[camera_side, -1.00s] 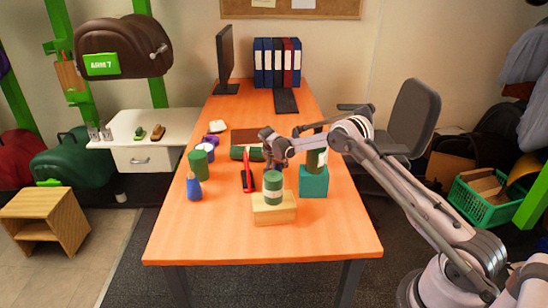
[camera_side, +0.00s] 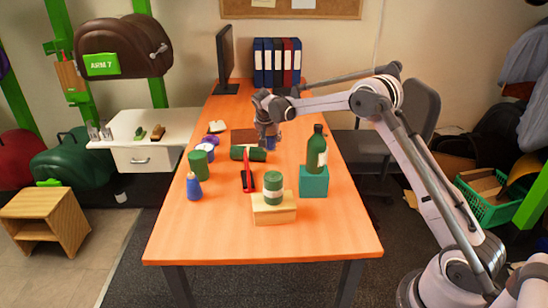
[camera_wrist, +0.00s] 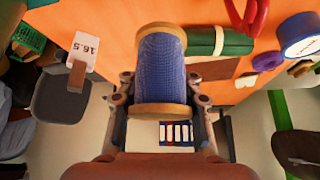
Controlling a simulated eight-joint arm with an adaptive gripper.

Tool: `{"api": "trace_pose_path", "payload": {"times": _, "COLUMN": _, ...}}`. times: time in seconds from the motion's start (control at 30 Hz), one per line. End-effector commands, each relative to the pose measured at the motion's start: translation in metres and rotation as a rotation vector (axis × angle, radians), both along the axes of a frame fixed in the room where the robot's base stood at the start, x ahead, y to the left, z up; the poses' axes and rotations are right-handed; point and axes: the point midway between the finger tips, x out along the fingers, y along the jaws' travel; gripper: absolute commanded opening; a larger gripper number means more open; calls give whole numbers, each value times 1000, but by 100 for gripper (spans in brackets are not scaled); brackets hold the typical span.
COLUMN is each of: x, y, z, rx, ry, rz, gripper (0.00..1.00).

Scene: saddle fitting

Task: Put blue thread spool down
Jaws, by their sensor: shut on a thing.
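The blue thread spool (camera_wrist: 161,68) has wooden end discs and fills the middle of the wrist view. My gripper (camera_wrist: 160,98) is shut on it, with one finger on each side. In the side view my gripper (camera_side: 269,128) is above the orange table, behind the green cylinder lying flat. A bit of the blue spool (camera_side: 272,142) shows just under the fingers. It appears to be off the table top, but the exact gap cannot be told.
A green bottle (camera_side: 316,152) stands on a teal block (camera_side: 313,184). A green-and-white can (camera_side: 272,186) sits on a wooden block (camera_side: 274,211). The front table area (camera_side: 210,235) is clear.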

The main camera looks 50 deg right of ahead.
Motion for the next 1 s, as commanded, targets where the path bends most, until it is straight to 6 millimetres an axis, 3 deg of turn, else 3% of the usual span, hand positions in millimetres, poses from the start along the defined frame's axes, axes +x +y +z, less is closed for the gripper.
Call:
{"api": "trace_pose_path", "payload": {"times": 0.2, "x": -24, "y": 57, "z": 37, "rx": 6, "ry": 4, "rz": 152, "gripper": 0}}
{"api": "trace_pose_path", "payload": {"times": 0.5, "x": -73, "y": 125, "z": 72, "rx": 7, "ry": 4, "rz": 354, "gripper": 0}}
{"api": "trace_pose_path", "payload": {"times": 0.8, "x": -138, "y": 184, "z": 91, "rx": 3, "ry": -1, "rz": 553, "gripper": 0}}
{"api": "trace_pose_path", "payload": {"times": 1.0, "x": -177, "y": 211, "z": 93, "rx": -1, "ry": -6, "rz": 663, "gripper": 0}}
